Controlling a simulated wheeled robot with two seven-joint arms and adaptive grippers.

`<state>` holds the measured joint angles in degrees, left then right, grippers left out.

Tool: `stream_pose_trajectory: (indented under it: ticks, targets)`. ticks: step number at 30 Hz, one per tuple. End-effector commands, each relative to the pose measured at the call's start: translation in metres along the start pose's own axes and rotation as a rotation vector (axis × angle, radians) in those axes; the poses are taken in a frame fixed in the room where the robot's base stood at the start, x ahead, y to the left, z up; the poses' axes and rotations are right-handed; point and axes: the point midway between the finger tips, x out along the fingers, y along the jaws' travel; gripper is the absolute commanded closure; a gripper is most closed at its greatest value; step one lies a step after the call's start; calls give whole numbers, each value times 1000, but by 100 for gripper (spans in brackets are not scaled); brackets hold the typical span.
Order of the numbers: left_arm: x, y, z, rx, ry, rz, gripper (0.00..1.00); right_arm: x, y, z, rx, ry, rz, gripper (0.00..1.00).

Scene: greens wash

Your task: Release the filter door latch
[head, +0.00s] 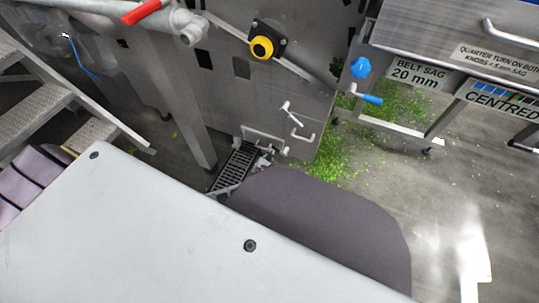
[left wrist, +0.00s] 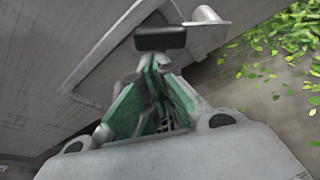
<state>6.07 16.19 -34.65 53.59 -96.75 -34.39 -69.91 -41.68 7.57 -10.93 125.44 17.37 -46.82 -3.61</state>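On the lower grey machine panel, a small pale lever (head: 290,112), which looks like the latch, sits above a short pale handle (head: 303,136). A wide pale bar (head: 264,136) is to their left; which part belongs to the filter door is not clear. My left gripper (head: 265,159) shows small and partly covered, just below this bar. In the left wrist view its green-sided fingers (left wrist: 160,40) converge to a dark tip and look shut, with nothing clearly between them. The tip overlaps a pale grey bracket-like part (left wrist: 108,42); contact cannot be told. My right gripper is not seen.
A black floor grate (head: 234,166) lies beside the panel's foot. Green leaf scraps (head: 345,150) cover the floor to the right. Metal steps (head: 50,95) stand left.

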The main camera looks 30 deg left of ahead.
Motion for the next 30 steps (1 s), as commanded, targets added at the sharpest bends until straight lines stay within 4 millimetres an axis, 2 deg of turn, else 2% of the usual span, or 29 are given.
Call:
stream_pose_trajectory:
  ticks: [11,23,30]
  targets:
    - [-3,2,10,0,-1,-1,100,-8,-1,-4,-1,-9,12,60]
    - [-6,0,19,269,-1,93,100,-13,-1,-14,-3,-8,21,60]
    - [-8,0,25,360,-1,124,100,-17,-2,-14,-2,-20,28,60]
